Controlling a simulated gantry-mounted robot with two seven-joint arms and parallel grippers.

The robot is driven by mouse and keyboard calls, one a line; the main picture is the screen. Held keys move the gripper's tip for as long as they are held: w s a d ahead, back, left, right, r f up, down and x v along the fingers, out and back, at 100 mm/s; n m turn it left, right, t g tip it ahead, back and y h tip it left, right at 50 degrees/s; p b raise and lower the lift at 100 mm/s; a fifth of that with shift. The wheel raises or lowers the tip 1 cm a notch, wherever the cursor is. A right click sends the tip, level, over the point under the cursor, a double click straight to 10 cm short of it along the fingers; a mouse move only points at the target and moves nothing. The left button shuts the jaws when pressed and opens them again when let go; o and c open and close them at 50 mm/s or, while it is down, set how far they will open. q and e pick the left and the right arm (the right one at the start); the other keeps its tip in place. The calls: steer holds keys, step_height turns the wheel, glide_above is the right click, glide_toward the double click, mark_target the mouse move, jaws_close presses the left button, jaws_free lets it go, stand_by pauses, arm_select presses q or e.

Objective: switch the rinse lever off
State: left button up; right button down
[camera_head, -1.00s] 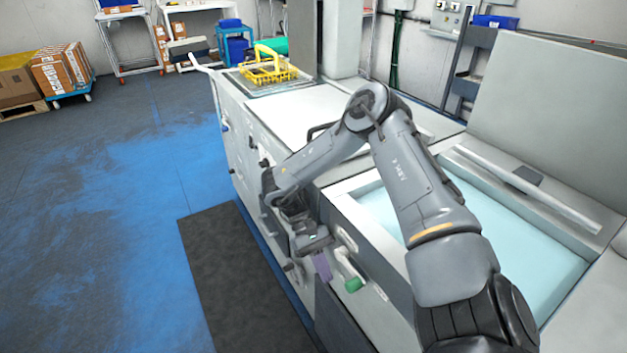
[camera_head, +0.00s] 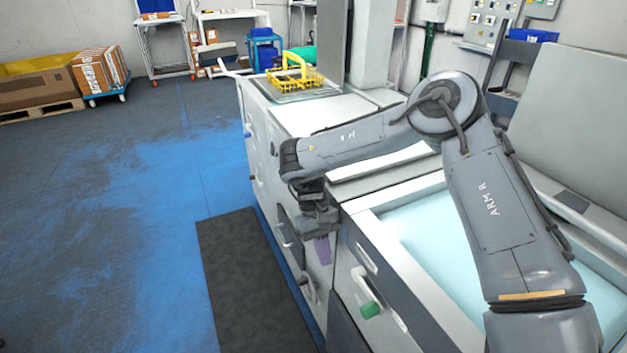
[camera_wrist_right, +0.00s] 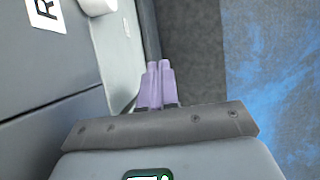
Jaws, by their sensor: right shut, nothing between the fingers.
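My left gripper is out of view.
Other handles (camera_head: 308,288) project from the front panel left of the lever. A label with an R (camera_wrist_right: 45,12) shows in the wrist view. A dark mat (camera_head: 245,280) lies on the blue floor. A yellow rack (camera_head: 295,75) stands on the far end.

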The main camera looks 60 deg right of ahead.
steer(key=p+v, duration=1.2)
steer(key=v, duration=0.4)
steer(key=shift+d+r, duration=0.2)
steer(key=shift+r, duration=0.1)
steer(key=shift+a+r, duration=0.1)
